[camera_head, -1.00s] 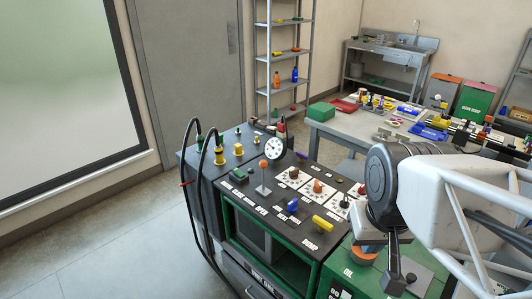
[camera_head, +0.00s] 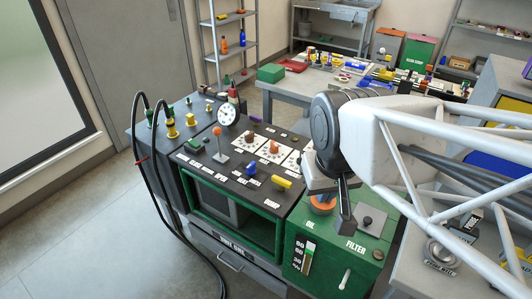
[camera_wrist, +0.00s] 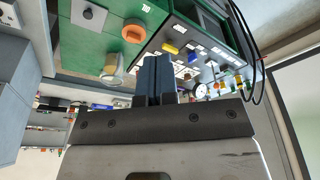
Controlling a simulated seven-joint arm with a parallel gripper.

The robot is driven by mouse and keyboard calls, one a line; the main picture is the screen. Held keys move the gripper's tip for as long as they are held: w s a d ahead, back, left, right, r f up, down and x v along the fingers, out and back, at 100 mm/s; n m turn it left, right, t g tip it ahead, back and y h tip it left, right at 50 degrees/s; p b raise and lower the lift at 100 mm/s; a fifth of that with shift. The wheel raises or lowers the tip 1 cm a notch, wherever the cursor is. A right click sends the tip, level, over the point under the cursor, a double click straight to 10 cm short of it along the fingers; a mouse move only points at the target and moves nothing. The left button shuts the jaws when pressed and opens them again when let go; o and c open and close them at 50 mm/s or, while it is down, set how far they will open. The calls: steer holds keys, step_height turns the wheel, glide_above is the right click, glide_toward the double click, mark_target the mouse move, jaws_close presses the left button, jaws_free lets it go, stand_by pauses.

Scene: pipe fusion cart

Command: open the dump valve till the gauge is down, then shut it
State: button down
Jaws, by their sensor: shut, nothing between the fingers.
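The dump valve has a yellow lever handle (camera_head: 282,184) on the black cart top, near its front right edge, behind a DUMP label (camera_head: 270,205). The handle also shows in the wrist view (camera_wrist: 171,47). The round white gauge (camera_head: 229,112) stands upright at the back of the panel; its needle is too small to read. My gripper (camera_head: 346,228) is shut and empty, pointing down over the green OIL and FILTER section, right of the yellow handle and apart from it. Its closed fingers also show in the wrist view (camera_wrist: 155,72).
A blue handle (camera_head: 251,168) sits just left of the yellow one. An orange-knobbed lever (camera_head: 217,131) stands further left. An orange oil cap (camera_head: 322,204) is close beside my gripper. Black hoses (camera_head: 137,135) arch over the cart's left side.

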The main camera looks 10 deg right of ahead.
stand_by(0.4)
steer(key=c, duration=1.2)
jaws_free()
steer(key=shift+w, duration=0.2)
steer(key=shift+o, duration=0.8)
steer(key=shift+w, duration=0.7)
steer(key=n+g+h, duration=0.3)
steer(key=n+g, duration=0.3)
steer(key=n, duration=0.3)
glide_above(274, 176)
steer(key=f, duration=2)
steer(key=shift+s+f, duration=0.2)
steer(key=shift+s, duration=0.05)
steer(key=shift+w+f, duration=0.3)
steer(key=shift+f, duration=0.15)
steer(key=shift+f, duration=0.1)
